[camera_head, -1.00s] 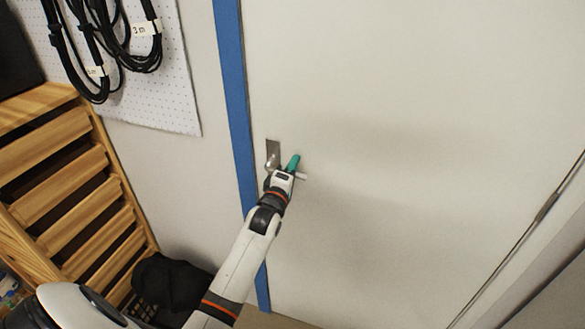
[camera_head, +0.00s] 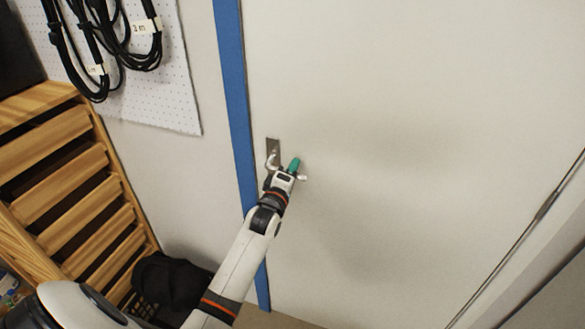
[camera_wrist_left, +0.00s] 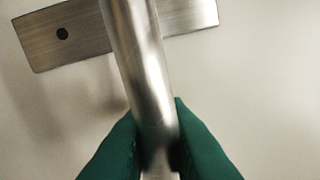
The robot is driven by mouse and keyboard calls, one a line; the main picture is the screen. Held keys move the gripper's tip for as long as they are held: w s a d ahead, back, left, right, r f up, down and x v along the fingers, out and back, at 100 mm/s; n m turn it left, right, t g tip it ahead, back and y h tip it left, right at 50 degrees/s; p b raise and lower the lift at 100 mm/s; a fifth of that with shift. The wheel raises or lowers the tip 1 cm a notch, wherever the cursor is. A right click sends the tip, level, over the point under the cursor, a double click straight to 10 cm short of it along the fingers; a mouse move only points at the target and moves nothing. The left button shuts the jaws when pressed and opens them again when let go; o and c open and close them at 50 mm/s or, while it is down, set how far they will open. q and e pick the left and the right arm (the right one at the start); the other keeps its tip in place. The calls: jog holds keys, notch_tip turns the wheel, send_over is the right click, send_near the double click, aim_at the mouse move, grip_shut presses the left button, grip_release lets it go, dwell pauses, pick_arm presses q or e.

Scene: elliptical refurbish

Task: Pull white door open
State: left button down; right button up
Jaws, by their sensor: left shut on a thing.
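The white door (camera_head: 420,130) fills the middle and right of the head view and looks closed beside its blue frame strip (camera_head: 236,105). Its metal handle plate (camera_head: 273,148) is near the left edge of the door. My left gripper (camera_head: 293,166) is at the handle, with its green fingertips showing. In the left wrist view, the silver handle lever (camera_wrist_left: 140,70) runs between the two green fingers (camera_wrist_left: 160,155), which are shut on it. The handle plate (camera_wrist_left: 75,37) shows behind the lever. My right gripper is not in view.
A wooden slatted rack (camera_head: 75,190) stands at the left, with a black cloth or bag (camera_head: 172,282) near its foot. Black cables (camera_head: 105,40) hang on a white pegboard (camera_head: 165,95) above. The door face right of the handle is clear.

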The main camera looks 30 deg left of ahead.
pick_arm(q)
jog(key=shift+s+a+f+m+h+b, duration=0.1)
jog(key=shift+a+f+m, duration=0.1)
jog(key=shift+f+m, duration=0.7)
jog(key=shift+a+f+m+h+b, duration=0.15)
jog(key=shift+a+f+m, duration=0.2)
jog(key=shift+m, duration=1.1)
jog(key=shift+s+a+f+m+h+b, duration=0.1)
jog(key=shift+f+m, duration=0.6)
jog(key=shift+m, duration=0.45)
